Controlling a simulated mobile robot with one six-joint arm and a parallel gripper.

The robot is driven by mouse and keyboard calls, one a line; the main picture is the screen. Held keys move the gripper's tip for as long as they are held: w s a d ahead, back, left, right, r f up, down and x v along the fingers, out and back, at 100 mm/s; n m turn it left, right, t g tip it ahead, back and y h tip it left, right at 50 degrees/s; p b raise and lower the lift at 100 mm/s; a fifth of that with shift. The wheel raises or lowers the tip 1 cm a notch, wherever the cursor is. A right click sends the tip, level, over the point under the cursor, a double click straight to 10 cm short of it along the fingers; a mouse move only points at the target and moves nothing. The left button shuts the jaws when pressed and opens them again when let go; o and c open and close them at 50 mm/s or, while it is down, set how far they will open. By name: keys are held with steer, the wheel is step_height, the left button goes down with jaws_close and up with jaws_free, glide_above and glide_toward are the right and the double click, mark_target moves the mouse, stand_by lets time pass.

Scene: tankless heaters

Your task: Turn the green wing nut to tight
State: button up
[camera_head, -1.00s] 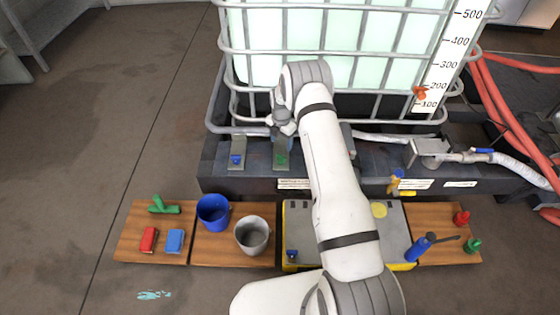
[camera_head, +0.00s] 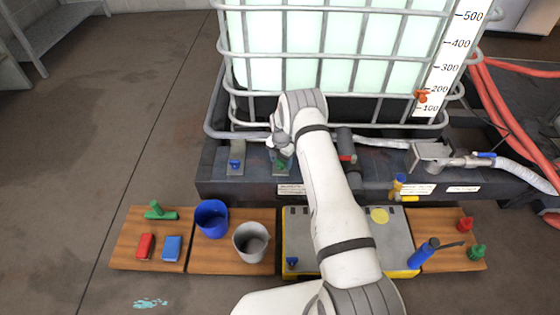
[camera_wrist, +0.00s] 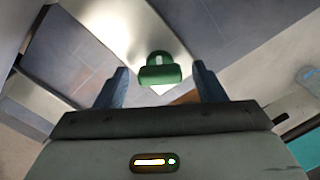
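The green wing nut (camera_head: 281,164) sits on a grey plate (camera_head: 281,154) on the dark ledge in front of the caged tank. In the wrist view the green wing nut (camera_wrist: 160,70) shows ahead of my gripper, between the lines of its two fingers. My gripper (camera_wrist: 160,82) is open, with its blue-grey fingers well apart and nothing between them that I can see touching. In the head view my wrist is just above and behind the nut, and the fingertips are hard to make out there.
A blue wing nut (camera_head: 235,164) is on a similar plate to the left. The caged tank (camera_head: 335,50) stands behind.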

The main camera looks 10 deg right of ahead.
steer(key=c, duration=0.9)
steer(key=shift+a, duration=0.1)
steer(key=shift+c, duration=0.2)
